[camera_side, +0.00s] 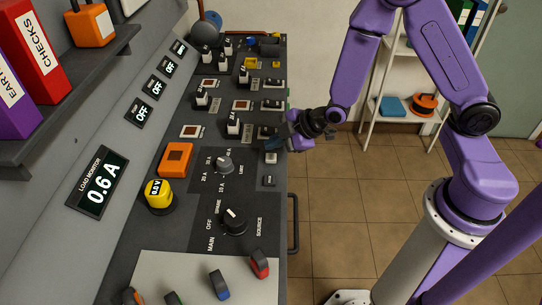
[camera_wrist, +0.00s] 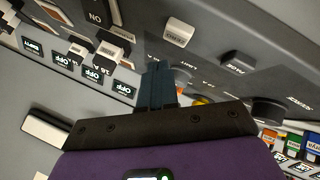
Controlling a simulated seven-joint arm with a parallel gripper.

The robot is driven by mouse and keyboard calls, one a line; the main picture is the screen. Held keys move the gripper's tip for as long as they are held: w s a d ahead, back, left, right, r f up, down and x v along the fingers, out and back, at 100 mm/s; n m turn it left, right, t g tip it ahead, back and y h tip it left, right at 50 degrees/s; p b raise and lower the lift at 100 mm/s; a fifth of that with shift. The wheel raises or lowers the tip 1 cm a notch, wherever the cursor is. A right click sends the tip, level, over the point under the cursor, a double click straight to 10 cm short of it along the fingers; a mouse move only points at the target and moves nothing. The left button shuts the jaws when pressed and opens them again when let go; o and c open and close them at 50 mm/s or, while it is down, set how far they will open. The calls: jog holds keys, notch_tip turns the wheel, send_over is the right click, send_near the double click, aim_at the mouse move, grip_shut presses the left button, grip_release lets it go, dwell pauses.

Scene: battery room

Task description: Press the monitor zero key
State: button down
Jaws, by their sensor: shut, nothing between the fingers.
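The load monitor display (camera_side: 97,183) on the sloped back panel reads 0.6 A. A small white key (camera_side: 271,157) sits near the panel's right edge, and a dark key (camera_side: 269,181) sits below it. In the wrist view the white key (camera_wrist: 179,34) and the dark key (camera_wrist: 238,61) both carry lettering too small to read surely, so I cannot confirm which is the zero key. My gripper (camera_side: 285,144) is shut and empty, just above and to the right of the white key in the side view. Its blue fingers (camera_wrist: 158,76) appear apart from both keys in the wrist view.
Rows of breaker switches (camera_side: 233,127) stand beyond the keys.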

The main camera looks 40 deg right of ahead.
aim_at(274, 158)
jog(key=shift+f, duration=0.6)
jog(key=shift+f, duration=0.15)
dwell(1.6)
jog(key=shift+f, duration=0.3)
jog(key=shift+f, duration=0.4)
dwell(0.7)
jog(key=shift+r, duration=0.85)
jog(key=shift+r, duration=0.1)
jog(key=shift+r, duration=2.4)
